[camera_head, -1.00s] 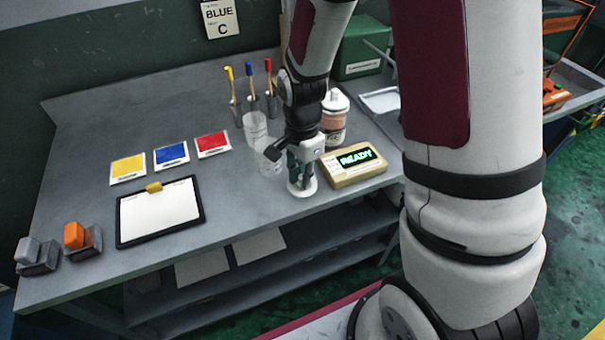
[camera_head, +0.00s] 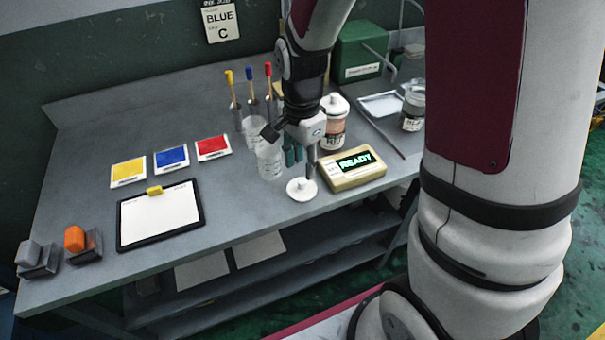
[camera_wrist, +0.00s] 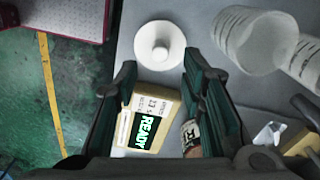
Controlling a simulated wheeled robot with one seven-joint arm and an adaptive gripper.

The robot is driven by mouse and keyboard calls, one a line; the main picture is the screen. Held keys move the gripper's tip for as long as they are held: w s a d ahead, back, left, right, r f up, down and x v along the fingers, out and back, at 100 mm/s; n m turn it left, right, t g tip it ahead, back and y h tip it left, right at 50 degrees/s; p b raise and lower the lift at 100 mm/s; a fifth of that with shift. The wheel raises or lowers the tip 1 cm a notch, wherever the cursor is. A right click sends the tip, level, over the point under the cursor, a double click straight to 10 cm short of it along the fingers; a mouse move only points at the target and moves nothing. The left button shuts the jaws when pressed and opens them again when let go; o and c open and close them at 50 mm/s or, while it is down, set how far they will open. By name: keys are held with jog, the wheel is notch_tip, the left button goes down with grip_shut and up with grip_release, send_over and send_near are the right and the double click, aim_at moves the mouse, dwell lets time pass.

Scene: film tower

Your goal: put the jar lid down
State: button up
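The white jar lid (camera_head: 301,189) lies flat on the grey bench near the front edge, knob upward. It also shows in the wrist view (camera_wrist: 160,45), beyond my fingertips and apart from them. My gripper (camera_head: 300,160) is above the lid, fingers pointing down and spread, with nothing between them. The wrist view shows its two fingers (camera_wrist: 158,80) wide apart. One jar with a pinkish label (camera_head: 335,130) stands behind my gripper with a white top on. Another jar (camera_head: 413,108) stands at the right; I cannot tell whether its mouth is open.
A box reading READY (camera_head: 352,168) sits just right of the lid. Clear cups (camera_head: 268,160) stand close on the left. Brushes in holders (camera_head: 252,88), colour cards (camera_head: 171,158) and a clipboard (camera_head: 160,215) are farther left. The bench between clipboard and cups is clear.

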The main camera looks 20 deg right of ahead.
aim_at(302, 181)
jog(key=s+r+n+t, duration=0.1)
jog(key=s+r+n, duration=0.3)
jog(key=r, duration=0.4)
jog(key=s+r+n+t, duration=0.1)
jog(key=s+r+n, duration=0.25)
jog(key=r, duration=0.45)
jog(key=s+r+n+t, duration=0.2)
jog(key=s+r+n, duration=0.2)
jog(key=s+n, duration=0.3)
jog(key=s, duration=0.3)
jog(key=shift+s, duration=0.4)
jog(key=shift+d+n, duration=0.15)
jog(key=shift+n, duration=0.1)
